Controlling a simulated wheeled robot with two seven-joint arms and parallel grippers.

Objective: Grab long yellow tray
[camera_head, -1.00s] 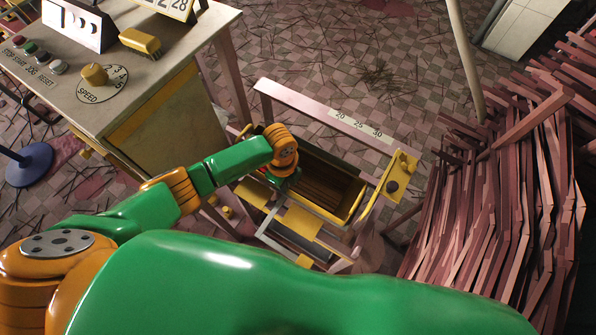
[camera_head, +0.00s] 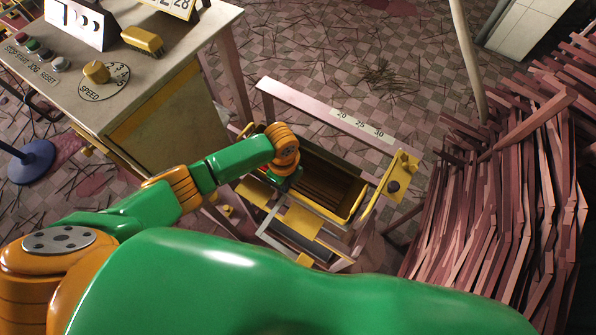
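The long yellow tray (camera_head: 357,203) sits in a low pink frame in the middle of the view, with a yellow rim and a dark brown inside. My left arm reaches in from the left, and its orange wrist is over the tray's left end. My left gripper (camera_head: 283,183) points down beside the tray's near left side. Its fingers are mostly hidden by the wrist, so I cannot tell if they are open or touch the tray. My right gripper is not in view.
A control table (camera_head: 125,75) with buttons and a speed knob (camera_head: 96,72) stands at upper left. The pink frame has a scale bar (camera_head: 358,124) behind the tray and a yellow bracket (camera_head: 400,177) at its right. A large stack of reddish sticks (camera_head: 500,200) fills the right.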

